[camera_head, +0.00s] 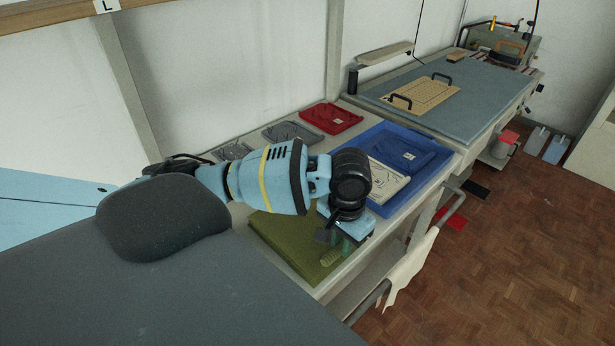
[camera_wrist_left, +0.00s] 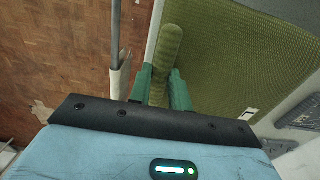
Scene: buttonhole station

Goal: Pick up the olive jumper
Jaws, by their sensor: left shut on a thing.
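The olive jumper (camera_head: 288,246) lies folded flat on the near part of the pale worktop, partly hidden by my left arm. My left gripper (camera_head: 343,246) reaches down over its right edge. In the left wrist view the jumper (camera_wrist_left: 240,55) fills the upper right, with a raised rounded roll along its edge. The green fingers of my left gripper (camera_wrist_left: 164,82) stand on either side of this roll and are shut on it. The jumper appears to still rest on the worktop. My right gripper is not in view.
A blue tray (camera_head: 440,158) with a blue folded garment and a cream one (camera_head: 388,182) stands beyond my gripper. A red garment (camera_head: 331,118) and grey ones (camera_head: 290,132) lie behind. A rail (camera_head: 430,235) with hanging white cloth (camera_head: 408,266) runs along the front edge.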

